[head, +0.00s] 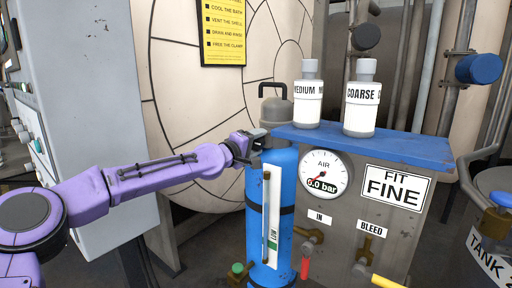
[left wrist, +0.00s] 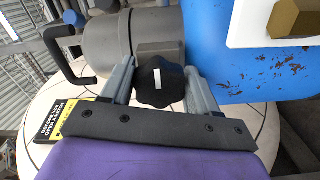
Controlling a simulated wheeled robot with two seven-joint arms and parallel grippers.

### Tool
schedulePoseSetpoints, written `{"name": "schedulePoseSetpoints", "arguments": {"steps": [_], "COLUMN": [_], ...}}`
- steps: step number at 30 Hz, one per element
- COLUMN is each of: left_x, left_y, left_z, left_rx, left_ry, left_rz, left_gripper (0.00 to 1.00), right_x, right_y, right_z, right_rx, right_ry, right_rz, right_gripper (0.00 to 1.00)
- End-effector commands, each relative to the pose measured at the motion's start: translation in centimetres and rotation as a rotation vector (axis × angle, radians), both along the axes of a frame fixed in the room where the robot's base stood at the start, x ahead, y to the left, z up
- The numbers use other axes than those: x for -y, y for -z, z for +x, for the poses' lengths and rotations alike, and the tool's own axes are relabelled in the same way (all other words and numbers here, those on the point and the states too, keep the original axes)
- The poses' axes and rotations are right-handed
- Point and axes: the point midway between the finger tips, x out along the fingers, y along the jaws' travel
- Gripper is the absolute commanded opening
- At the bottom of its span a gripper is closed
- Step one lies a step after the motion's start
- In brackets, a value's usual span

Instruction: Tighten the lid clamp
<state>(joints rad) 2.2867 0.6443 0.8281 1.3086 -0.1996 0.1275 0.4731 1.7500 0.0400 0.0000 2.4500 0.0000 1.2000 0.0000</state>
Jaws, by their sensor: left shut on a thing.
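A blue upright filter vessel (head: 283,195) with a grey domed lid and looped handle (head: 276,105) stands left of the gauge panel. My left gripper (head: 250,143) reaches its upper left side, just below the lid. In the left wrist view, the fingers of my left gripper (left wrist: 163,72) are on either side of a black lobed clamp knob (left wrist: 163,84) with a white mark and are shut on it. The grey lid (left wrist: 110,42) and blue body (left wrist: 250,75) are behind it. In the head view the knob is mostly hidden by the gripper. My right gripper is in neither view.
The gauge (head: 324,175) reads 0.0 bar. Two bottles, medium (head: 308,93) and coarse (head: 361,100), stand on the blue shelf (head: 410,146). A "FIT FINE" sign (head: 394,187) and brass valves are below. A grey cabinet (head: 85,110) is at left, and a large round pale vessel (head: 190,110) behind.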

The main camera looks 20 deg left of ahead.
Motion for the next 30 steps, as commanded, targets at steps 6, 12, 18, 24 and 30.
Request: {"name": "schedulePoseSetpoints", "arguments": {"steps": [6,12,18,24,30], "left_x": [-0.1,0.0,-0.1,-0.1,-0.1], "left_y": [0.3,0.3,0.3,0.3,0.4], "left_z": [0.0,0.0,0.0,0.0,0.0], "left_rx": [0.067,0.118,0.154,0.173,0.180], "left_ry": [0.000,0.001,0.002,0.001,0.001], "left_rz": [0.186,0.328,0.428,0.485,0.504], "left_gripper": [0.29,0.29,0.29,0.29,0.29], "right_x": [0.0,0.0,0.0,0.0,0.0], "right_y": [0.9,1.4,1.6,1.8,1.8], "right_z": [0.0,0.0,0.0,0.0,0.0], "right_rx": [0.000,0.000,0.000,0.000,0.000], "right_ry": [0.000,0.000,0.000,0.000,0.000], "right_rz": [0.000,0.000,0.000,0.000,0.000], "right_gripper": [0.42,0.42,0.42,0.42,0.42]}}
